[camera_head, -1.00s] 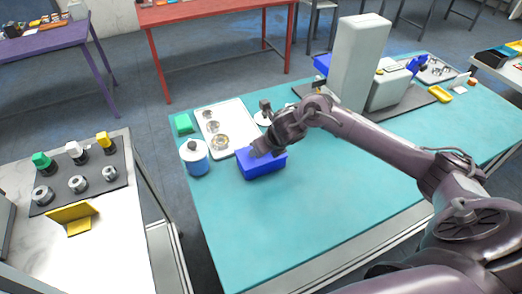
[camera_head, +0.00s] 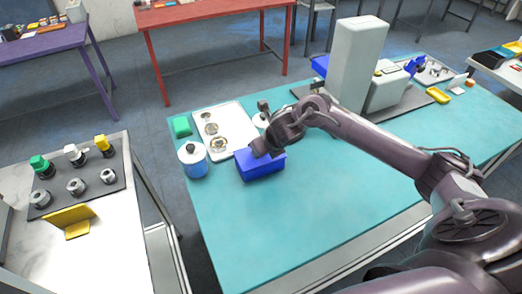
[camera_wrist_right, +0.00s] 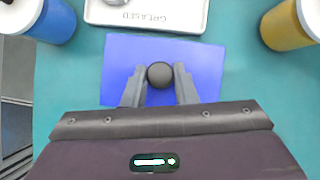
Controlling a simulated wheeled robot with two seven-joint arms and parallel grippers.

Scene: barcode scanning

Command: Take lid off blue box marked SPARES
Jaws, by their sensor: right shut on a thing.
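The blue box (camera_head: 262,167) stands on the teal table with its lid on top. In the right wrist view its blue lid (camera_wrist_right: 205,62) fills the middle, with a round dark knob (camera_wrist_right: 160,75) at its centre. My right gripper (camera_wrist_right: 160,84) is shut on the knob, one finger on each side. In the head view my right gripper (camera_head: 262,146) is over the lid and hides part of it. No SPARES marking is legible. My left gripper is not in view.
A white tray (camera_head: 238,125), marked GREASED in the wrist view, lies just behind the box. A blue-and-white canister (camera_head: 193,162) stands to the left; a yellow one (camera_wrist_right: 291,25) shows at right in the wrist view. The teal table front (camera_head: 290,215) is clear.

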